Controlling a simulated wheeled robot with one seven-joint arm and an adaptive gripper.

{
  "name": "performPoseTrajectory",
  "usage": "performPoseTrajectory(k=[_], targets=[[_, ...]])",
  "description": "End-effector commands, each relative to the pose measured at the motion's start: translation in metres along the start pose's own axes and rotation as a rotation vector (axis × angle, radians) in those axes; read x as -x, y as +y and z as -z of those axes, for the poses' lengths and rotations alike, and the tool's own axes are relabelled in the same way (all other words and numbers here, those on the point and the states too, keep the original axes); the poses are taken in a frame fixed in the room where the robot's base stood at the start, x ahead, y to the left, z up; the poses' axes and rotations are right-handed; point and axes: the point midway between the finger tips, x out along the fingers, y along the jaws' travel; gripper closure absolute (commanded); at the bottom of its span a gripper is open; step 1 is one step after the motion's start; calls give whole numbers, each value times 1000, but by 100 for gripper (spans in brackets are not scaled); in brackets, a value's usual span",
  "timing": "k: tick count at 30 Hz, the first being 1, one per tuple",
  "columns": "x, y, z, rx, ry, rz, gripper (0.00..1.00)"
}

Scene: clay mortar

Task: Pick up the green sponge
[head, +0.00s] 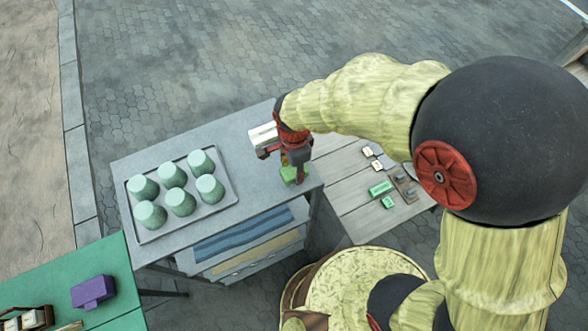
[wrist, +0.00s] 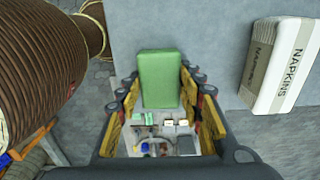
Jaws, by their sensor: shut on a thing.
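The green sponge (head: 289,174) is at the right end of the grey counter in the head view, partly hidden by my gripper (head: 295,167). In the wrist view the sponge (wrist: 160,77) is a plain green block standing between the two fingers of my gripper (wrist: 159,88). The fingers are shut on its sides. I cannot tell whether its underside touches the counter.
A white napkins box (head: 262,137) lies near the sponge; it also shows in the wrist view (wrist: 283,66). A tray (head: 233,203) with several pale green cups fills the counter's left. A wooden table (head: 345,189) with small items stands right.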

Motion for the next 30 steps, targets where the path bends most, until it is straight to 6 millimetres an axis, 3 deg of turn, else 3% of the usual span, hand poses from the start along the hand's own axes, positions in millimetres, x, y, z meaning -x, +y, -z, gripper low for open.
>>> performPoseTrajectory(k=[5,11,20,24,30], targets=[[7,0,0,0,0,1,80],[32,-1,0,0,0,5,80],[94,27,-46,7,-1,8,80],[106,47,-76,8,-1,4,80],[121,65,-104,4,-1,2,80]])
